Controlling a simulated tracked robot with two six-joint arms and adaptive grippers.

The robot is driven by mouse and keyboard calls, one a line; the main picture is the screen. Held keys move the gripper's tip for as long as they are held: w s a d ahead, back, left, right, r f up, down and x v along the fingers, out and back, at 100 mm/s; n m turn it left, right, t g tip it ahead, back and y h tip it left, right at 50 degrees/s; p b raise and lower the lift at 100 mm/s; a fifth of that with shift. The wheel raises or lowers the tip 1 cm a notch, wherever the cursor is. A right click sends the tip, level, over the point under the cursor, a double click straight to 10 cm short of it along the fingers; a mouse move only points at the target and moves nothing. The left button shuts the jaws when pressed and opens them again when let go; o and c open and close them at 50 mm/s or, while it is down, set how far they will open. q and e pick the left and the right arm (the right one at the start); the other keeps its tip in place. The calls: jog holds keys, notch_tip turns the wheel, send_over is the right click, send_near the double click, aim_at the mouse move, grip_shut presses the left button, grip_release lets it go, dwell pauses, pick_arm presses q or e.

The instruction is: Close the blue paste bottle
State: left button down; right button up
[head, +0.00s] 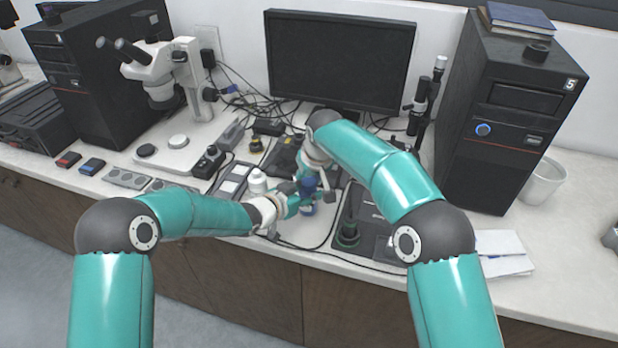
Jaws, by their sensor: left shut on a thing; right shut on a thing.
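The blue paste bottle (307,209) is near the front of the bench, in front of the monitor, mostly covered by my grippers. My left gripper (298,203) comes in from the left and is shut on the lower part of the bottle. My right gripper (314,188) reaches down from above and is shut at the bottle's top, on what looks like its blue cap (308,185). The fingers hide the join, so I cannot tell how the cap sits on the bottle.
A small white bottle (257,182) stands just left of my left gripper. A monitor (340,58) with loose cables is behind. A microscope (160,75) is at the left, a dark computer tower (505,120) at the right. White papers (500,250) lie at the front right.

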jog(key=shift+f, duration=0.15)
jog(key=m+h, duration=0.1)
jog(key=m, duration=0.2)
jog(key=shift+a, duration=0.1)
jog(key=o, duration=0.7)
